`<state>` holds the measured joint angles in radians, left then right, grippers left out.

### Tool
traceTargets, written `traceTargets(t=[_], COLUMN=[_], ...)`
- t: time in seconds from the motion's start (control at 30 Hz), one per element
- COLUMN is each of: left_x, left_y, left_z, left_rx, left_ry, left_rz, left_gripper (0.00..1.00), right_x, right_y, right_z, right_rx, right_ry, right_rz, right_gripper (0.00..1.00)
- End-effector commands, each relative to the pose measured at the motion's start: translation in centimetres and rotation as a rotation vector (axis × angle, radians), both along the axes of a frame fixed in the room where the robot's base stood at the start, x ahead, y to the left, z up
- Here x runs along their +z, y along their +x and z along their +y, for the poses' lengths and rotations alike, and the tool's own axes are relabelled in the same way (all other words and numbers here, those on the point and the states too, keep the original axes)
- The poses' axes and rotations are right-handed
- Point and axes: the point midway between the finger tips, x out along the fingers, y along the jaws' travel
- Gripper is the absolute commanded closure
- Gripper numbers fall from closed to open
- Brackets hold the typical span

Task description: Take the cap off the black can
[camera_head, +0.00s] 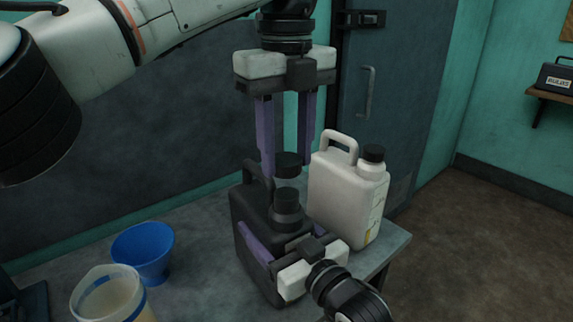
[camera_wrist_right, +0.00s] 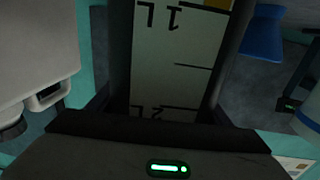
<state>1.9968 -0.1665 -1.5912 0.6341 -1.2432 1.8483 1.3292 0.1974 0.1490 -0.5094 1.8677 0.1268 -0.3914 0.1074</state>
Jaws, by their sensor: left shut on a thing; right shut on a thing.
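The black can (camera_head: 258,235) stands upright on the table in the head view, its handle at the back left and its dark neck (camera_head: 287,207) facing up. My left gripper (camera_head: 286,167) points down from above and is shut on the black cap (camera_head: 288,160). The cap is held just above the neck, with a small gap between them. My right gripper (camera_head: 278,247) is shut on the can's body from the front right; its far finger is mostly hidden. In the right wrist view the can's pale scale strip (camera_wrist_right: 172,60) shows between dark sides.
A white jug (camera_head: 340,195) with a dark cap stands close right of the can, near the table's right edge. A blue cup (camera_head: 143,253) and a translucent beaker (camera_head: 110,298) stand at front left. The grey table (camera_head: 200,225) is clear between cup and can.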

Motion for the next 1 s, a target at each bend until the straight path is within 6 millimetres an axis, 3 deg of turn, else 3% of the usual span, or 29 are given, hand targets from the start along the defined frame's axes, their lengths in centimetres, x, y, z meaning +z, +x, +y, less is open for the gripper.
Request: traceTargets(t=[0.27, 0.3, 0.4, 0.77, 1.0], left_x=[0.4, 0.4, 0.4, 0.4, 0.2], left_y=[0.0, 0.0, 0.0, 0.0, 0.0], left_z=[0.0, 0.0, 0.0, 0.0, 0.0], left_rx=[-0.002, -0.002, -0.001, -0.001, -0.001], left_ry=[0.000, 0.000, 0.000, 0.000, 0.000], left_rz=[0.001, 0.001, 0.001, 0.001, 0.001], left_gripper=[0.87, 0.87, 0.87, 0.87, 0.87], right_x=[-0.2, -0.2, -0.2, -0.1, -0.3], right_y=[0.0, 0.0, 0.0, -0.4, -3.9], right_z=[0.0, 0.0, 0.0, -0.2, -2.3], right_rx=[0.001, 0.001, 0.001, 0.000, 0.001], right_ry=[-0.002, -0.002, -0.002, -0.001, -0.003], right_rz=[0.003, 0.003, 0.003, 0.001, 0.003], right_gripper=[0.91, 0.23, 0.06, 0.06, 0.06])
